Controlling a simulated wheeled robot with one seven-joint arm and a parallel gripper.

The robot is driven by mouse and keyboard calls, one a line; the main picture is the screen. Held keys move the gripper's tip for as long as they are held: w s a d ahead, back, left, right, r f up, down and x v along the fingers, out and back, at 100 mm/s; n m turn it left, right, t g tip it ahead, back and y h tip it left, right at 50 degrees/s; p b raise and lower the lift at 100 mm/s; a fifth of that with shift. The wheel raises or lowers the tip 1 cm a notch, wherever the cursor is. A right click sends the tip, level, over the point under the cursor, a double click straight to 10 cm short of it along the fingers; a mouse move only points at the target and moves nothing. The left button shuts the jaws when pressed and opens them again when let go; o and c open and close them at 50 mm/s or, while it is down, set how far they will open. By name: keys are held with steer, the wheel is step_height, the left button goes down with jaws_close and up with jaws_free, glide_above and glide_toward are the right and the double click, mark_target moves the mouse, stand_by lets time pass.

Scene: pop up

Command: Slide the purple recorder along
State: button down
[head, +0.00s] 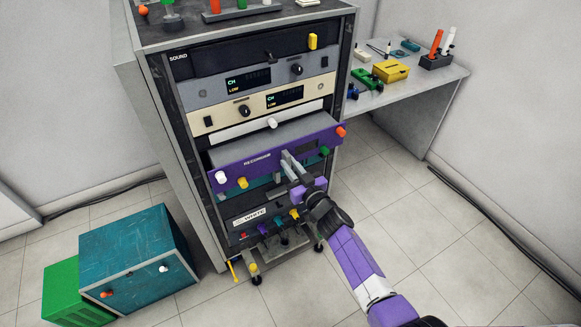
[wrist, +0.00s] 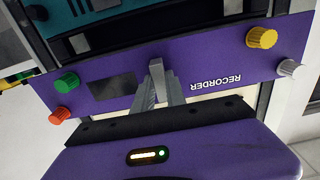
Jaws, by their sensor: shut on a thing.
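The purple recorder (head: 238,165) sits in the rack with its front standing out past the other units, so its grey top shows. Its front has white, yellow, red and green knobs and a dark display. In the wrist view the recorder (wrist: 207,62) appears upside down, filling the middle. My gripper (head: 289,163) is at the recorder's front, right of the lettering. In the wrist view my gripper (wrist: 159,85) is shut on the recorder at a grey part between the display and the lettering. The fingers hide most of the gripped part.
The rack (head: 180,150) holds other units above and below, with coloured knobs low at the front. A teal box (head: 135,245) and a green box (head: 75,292) stand on the floor at left. A side table (head: 415,85) with small items stands at right.

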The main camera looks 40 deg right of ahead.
steer(key=shift+r+b+x, duration=0.15)
steer(key=shift+b+x, duration=0.95)
steer(key=shift+x, duration=1.05)
steer(key=shift+r+b+x, duration=0.1)
steer(key=shift+b+x, duration=1)
steer(key=shift+x, duration=1.05)
steer(key=c, duration=1.3)
jaws_free()
steer(key=shift+f, duration=0.15)
steer(key=shift+s, duration=0.1)
steer(key=p+v, duration=0.4)
steer(key=v, duration=0.3)
steer(key=shift+s+a, duration=0.1)
steer(key=shift+s, duration=0.2)
